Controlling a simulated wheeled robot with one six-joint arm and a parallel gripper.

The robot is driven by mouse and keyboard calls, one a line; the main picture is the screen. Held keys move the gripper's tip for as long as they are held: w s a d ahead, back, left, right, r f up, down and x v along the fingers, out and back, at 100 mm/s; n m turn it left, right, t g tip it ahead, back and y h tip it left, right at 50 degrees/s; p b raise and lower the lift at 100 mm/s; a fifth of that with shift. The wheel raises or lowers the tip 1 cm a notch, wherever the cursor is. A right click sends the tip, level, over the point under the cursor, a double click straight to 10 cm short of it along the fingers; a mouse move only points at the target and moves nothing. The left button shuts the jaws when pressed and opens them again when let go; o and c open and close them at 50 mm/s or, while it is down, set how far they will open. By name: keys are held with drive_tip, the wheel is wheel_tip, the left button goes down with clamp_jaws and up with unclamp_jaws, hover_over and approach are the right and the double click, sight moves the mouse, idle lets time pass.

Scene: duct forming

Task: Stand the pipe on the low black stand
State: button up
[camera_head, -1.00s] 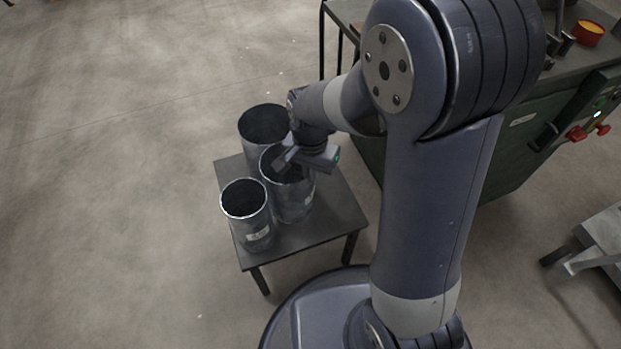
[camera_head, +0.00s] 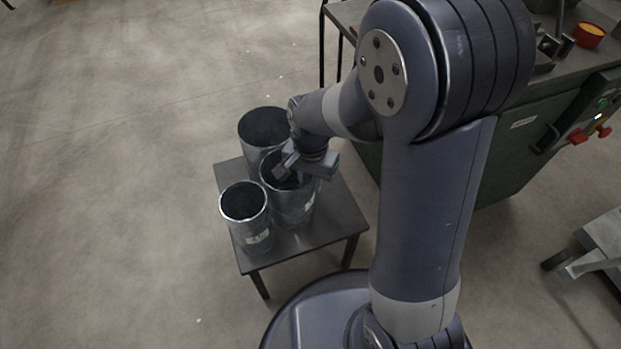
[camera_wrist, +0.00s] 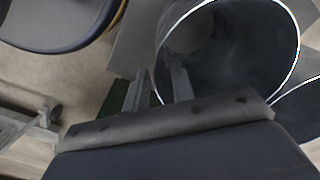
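The low black stand (camera_head: 330,215) is a small dark table left of my arm. Three grey metal pipes stand upright on it: a back one (camera_head: 255,150), a front-left one (camera_head: 246,228) and a middle one (camera_head: 296,208). My gripper (camera_head: 284,172) is at the rim of the middle pipe. In the wrist view, the gripper's fingers (camera_wrist: 158,88) straddle the wall of this pipe (camera_wrist: 235,70), one outside and one inside, with a gap visible around the wall. The fingertips inside the pipe and its base edge are partly hidden.
A green machine bench (camera_head: 490,160) with red knobs and an orange pot (camera_head: 588,35) stands behind my arm. A grey metal trestle (camera_head: 595,245) is at the right. The floor left of the stand is clear. The pipes stand close together.

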wheel_tip(320, 180, up, 12)
drive_tip(key=p, duration=0.4)
drive_tip(key=shift+p, duration=0.3)
drive_tip(key=shift+r, duration=0.1)
